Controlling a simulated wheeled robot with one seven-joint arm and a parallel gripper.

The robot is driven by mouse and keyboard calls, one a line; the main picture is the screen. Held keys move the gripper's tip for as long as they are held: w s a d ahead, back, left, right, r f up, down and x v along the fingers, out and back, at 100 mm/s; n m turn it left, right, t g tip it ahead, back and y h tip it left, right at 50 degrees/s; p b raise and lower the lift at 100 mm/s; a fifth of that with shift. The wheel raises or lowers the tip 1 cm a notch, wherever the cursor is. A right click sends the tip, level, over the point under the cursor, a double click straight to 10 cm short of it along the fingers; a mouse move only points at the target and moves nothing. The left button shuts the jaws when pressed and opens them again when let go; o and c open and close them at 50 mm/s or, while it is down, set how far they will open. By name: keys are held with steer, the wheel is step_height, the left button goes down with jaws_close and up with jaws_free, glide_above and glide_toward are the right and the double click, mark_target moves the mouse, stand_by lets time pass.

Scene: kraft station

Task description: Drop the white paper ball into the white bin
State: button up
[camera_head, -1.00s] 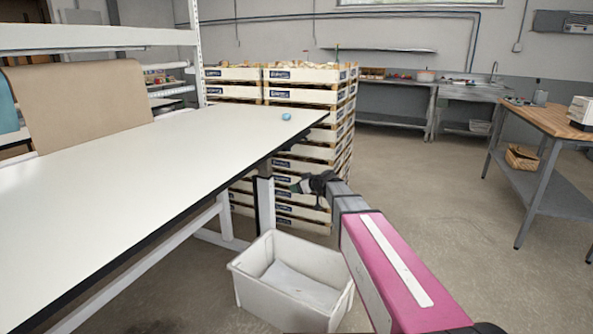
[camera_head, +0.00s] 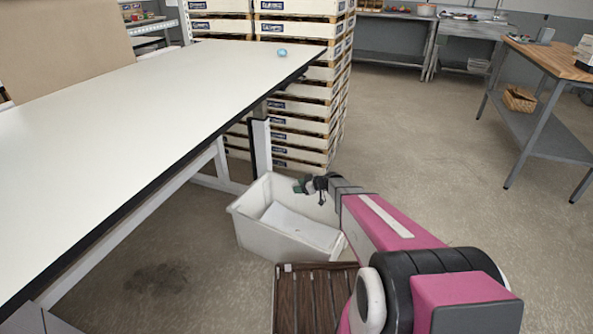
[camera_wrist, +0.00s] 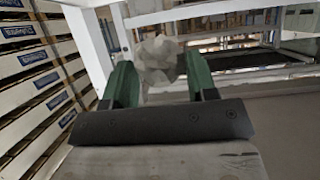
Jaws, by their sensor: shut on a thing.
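The white bin (camera_head: 262,238) stands on the floor beside the table, with a flat pale sheet lying at its bottom. My gripper (camera_head: 302,187) is over the bin's far right part in the head view; its height above the rim is hard to tell. In the wrist view, the crumpled white paper ball (camera_wrist: 158,58) is between the green fingers of my gripper (camera_wrist: 160,72), which is shut on it. The ball cannot be made out in the head view.
A long white table (camera_head: 130,110) runs along the left, with a small blue object (camera_head: 282,52) near its far end. Stacked crates (camera_head: 305,120) stand behind the bin. A slatted brown item (camera_head: 305,300) lies in front of it. Open floor (camera_head: 430,170) is on the right.

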steer(key=f, duration=0.3)
steer(key=shift+s+d+f, duration=0.15)
steer(key=shift+s, duration=0.2)
steer(key=shift+f, duration=3.05)
steer(key=o, duration=1)
steer(key=shift+c, duration=0.2)
steer(key=v, duration=1)
steer(key=shift+d+r, duration=0.15)
steer(key=shift+d, duration=0.2)
steer(key=shift+s, duration=0.1)
